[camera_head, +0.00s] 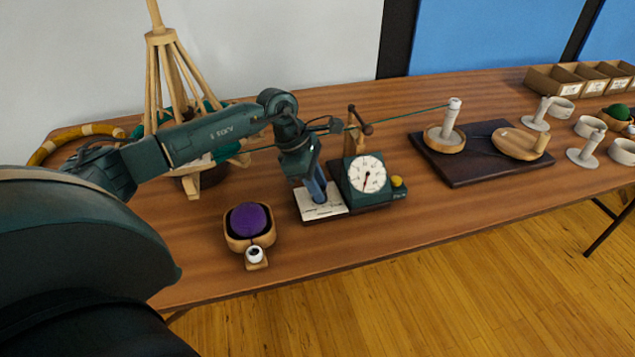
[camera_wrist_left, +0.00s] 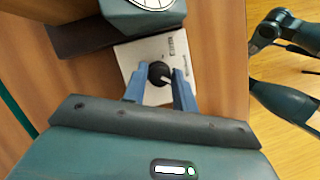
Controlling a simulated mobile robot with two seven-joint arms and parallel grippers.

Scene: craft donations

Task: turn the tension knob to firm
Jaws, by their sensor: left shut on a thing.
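The tension knob (camera_wrist_left: 159,72) is small, round and black with a pale pointer mark. It stands on a white printed plate (camera_head: 325,203), also in the left wrist view (camera_wrist_left: 152,48); the plate's lettering is too small to read. My left gripper (camera_head: 319,196) comes down over the plate. In the left wrist view its blue fingers (camera_wrist_left: 158,84) are shut on the knob, one on each side. The knob is hidden by the gripper in the head view. Beside the plate is a teal box with a round white dial (camera_head: 367,174) and a dark needle.
A wooden bowl with a purple yarn ball (camera_head: 249,218) sits left of the plate. A wooden swift (camera_head: 177,100) stands behind my left arm. Green yarn runs to a spool (camera_head: 450,120) on a dark board (camera_head: 480,168). Cups and boxes (camera_head: 582,78) fill the right end.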

